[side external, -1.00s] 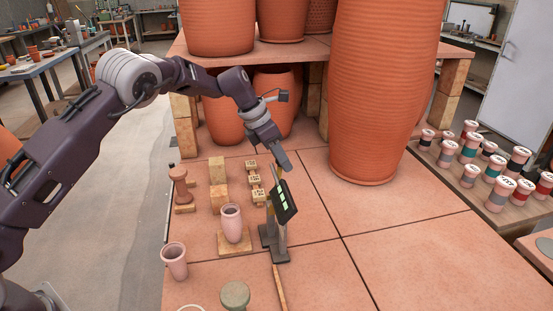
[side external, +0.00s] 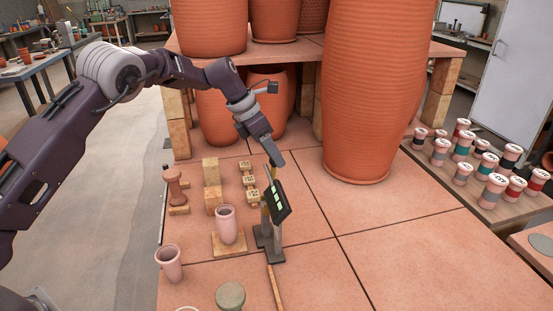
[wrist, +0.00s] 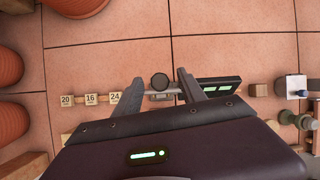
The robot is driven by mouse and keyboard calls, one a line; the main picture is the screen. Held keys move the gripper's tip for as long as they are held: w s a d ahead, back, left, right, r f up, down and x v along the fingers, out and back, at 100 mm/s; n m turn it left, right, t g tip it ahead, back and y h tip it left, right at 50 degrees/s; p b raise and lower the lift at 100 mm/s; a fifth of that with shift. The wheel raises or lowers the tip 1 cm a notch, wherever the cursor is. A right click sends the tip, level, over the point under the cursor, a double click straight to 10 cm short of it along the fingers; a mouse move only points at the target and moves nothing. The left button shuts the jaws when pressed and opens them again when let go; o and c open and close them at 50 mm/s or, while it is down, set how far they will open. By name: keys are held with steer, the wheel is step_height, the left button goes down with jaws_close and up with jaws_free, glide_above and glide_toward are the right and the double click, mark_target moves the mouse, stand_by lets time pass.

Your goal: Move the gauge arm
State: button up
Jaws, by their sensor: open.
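The gauge (side external: 279,201) stands on the tiled surface, with a dark tilted panel showing green readouts and a grey base (side external: 268,250). In the wrist view its panel (wrist: 219,86) lies right of the fingers. A grey bar (wrist: 150,94) and a dark round knob (wrist: 159,81) show between the fingers; I take the bar for the gauge arm. My gripper (side external: 277,162) hangs just above the gauge's top, pointing down. Its fingers are open in the wrist view (wrist: 158,88), either side of the knob. I cannot tell whether they touch anything.
A pink cup (side external: 226,226) stands on a wooden block left of the gauge, with another cup (side external: 168,264) nearer the front. Numbered tiles (side external: 249,181) and wooden blocks (side external: 211,170) lie beyond. A tall pot (side external: 370,95) stands behind right. Tiles right of the gauge are clear.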

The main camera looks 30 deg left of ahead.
steer(key=s+a+r+m, duration=0.2)
steer(key=s+r+m, duration=0.45)
steer(key=r, duration=0.65)
steer(key=s+r+m, duration=0.3)
steer(key=s, duration=0.4)
steer(key=s+r+m, duration=0.3)
steer(key=s, duration=0.5)
steer(key=s+a+f+m+t+y, duration=0.1)
steer(key=s+f+m+y, duration=0.1)
steer(key=s+m, duration=0.6)
steer(key=s+f+m+t+y, duration=0.1)
steer(key=s+f+m, duration=0.3)
steer(key=s+m, duration=0.4)
steer(key=s, duration=0.7)
steer(key=shift+s+a+y, duration=0.25)
steer(key=shift+a+y, duration=0.15)
